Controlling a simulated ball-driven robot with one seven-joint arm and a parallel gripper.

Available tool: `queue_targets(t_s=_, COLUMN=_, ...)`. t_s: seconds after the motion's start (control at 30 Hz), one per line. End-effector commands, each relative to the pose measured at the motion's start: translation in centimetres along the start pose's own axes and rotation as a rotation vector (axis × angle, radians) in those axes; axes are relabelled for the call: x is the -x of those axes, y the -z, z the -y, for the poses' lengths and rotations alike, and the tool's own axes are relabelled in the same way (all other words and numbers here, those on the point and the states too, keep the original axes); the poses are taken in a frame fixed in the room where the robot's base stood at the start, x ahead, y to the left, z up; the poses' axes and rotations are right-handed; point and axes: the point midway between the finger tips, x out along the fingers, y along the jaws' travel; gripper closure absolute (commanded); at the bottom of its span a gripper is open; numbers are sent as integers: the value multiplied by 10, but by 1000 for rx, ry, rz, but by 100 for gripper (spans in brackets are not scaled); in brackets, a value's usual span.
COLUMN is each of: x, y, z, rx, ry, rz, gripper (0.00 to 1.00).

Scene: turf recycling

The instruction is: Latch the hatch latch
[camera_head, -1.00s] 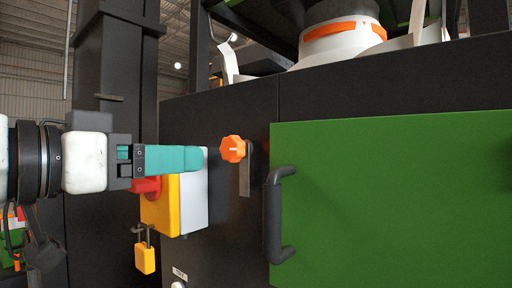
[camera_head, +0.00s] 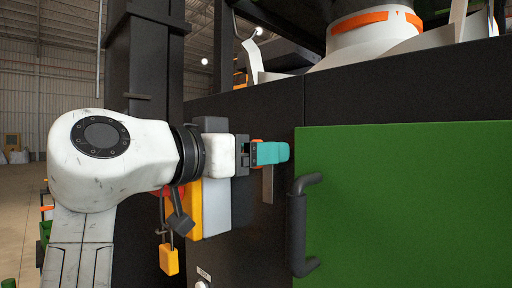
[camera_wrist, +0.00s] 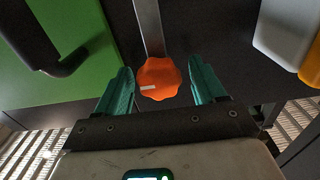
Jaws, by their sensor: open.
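The latch is an orange lobed knob (camera_wrist: 158,78) on a flat grey metal bar (camera_wrist: 149,27). In the head view the knob is mostly or wholly hidden behind my fingers, and the bar (camera_head: 268,186) hangs below them. My gripper (camera_head: 285,152) is at the latch with its teal fingers open. In the wrist view my gripper (camera_wrist: 162,72) has one finger on each side of the knob, with visible gaps. The green hatch (camera_head: 405,200) is beside the latch and looks flush with the dark machine panel. Its black handle (camera_head: 298,225) is near its left edge.
A yellow and light-grey switch box (camera_head: 216,208) with a red part (camera_head: 178,190) and a hanging yellow padlock (camera_head: 169,260) lies just left of the latch, partly behind my arm.

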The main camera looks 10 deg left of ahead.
Motion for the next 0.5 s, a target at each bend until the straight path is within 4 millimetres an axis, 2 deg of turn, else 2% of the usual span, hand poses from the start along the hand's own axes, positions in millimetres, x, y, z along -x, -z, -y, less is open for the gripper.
queue_targets(t_s=0.33, x=-3, y=0, z=0, rx=1, ry=0, rz=-1, gripper=32)
queue_targets(t_s=0.5, x=-3, y=0, z=0, rx=1, ry=0, rz=-1, gripper=48)
